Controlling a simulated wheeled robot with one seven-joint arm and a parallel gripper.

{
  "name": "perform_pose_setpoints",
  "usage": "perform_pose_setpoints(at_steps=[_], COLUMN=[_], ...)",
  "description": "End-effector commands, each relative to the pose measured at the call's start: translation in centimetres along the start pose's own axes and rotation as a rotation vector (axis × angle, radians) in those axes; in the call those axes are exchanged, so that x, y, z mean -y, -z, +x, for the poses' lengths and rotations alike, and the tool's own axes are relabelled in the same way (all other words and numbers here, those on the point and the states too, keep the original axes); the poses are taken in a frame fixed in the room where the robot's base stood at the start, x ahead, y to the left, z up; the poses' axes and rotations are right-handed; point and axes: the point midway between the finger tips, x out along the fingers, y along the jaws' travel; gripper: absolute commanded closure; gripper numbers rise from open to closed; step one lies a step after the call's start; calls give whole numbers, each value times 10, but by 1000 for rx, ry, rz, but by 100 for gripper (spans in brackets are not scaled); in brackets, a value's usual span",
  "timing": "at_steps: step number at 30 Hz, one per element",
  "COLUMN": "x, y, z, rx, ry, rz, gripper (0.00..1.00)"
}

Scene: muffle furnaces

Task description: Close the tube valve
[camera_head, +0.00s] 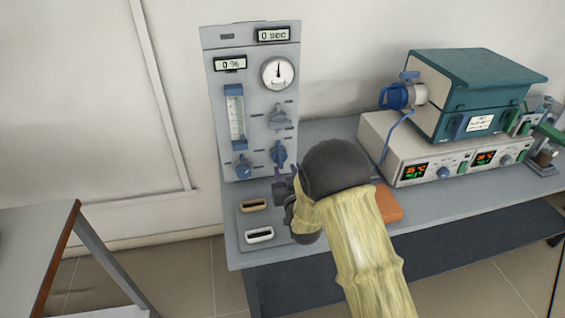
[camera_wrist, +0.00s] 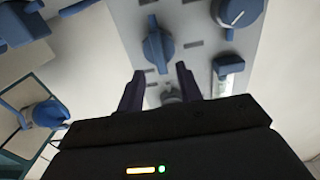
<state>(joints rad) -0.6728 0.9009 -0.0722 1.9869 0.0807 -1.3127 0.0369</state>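The grey control panel (camera_head: 212,120) stands upright at the back of the bench. Its lower part carries a blue lever knob (camera_head: 279,154), a round blue knob (camera_head: 243,170) and a grey knob (camera_head: 280,118). I cannot tell which is labelled the tube valve. The two dark fingers are apart and empty. In the head view, my gripper (camera_head: 283,188) is just below the blue lever knob, partly hidden by my wrist.
A teal furnace (camera_head: 470,75) with a blue-ended tube (camera_head: 396,97) sits on a beige controller (camera_head: 385,145) at right. An orange block (camera_head: 389,205) lies beside my arm. A base plate (camera_head: 246,218) with two slotted parts lies before the panel.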

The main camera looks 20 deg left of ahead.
Motion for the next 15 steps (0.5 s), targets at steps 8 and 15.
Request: perform_pose_setpoints(at_steps=[8,15], x=[0,0], y=[0,0], z=[37,46], rx=[0,1], ry=[0,0], rz=[-1,-1], gripper=[65,65])
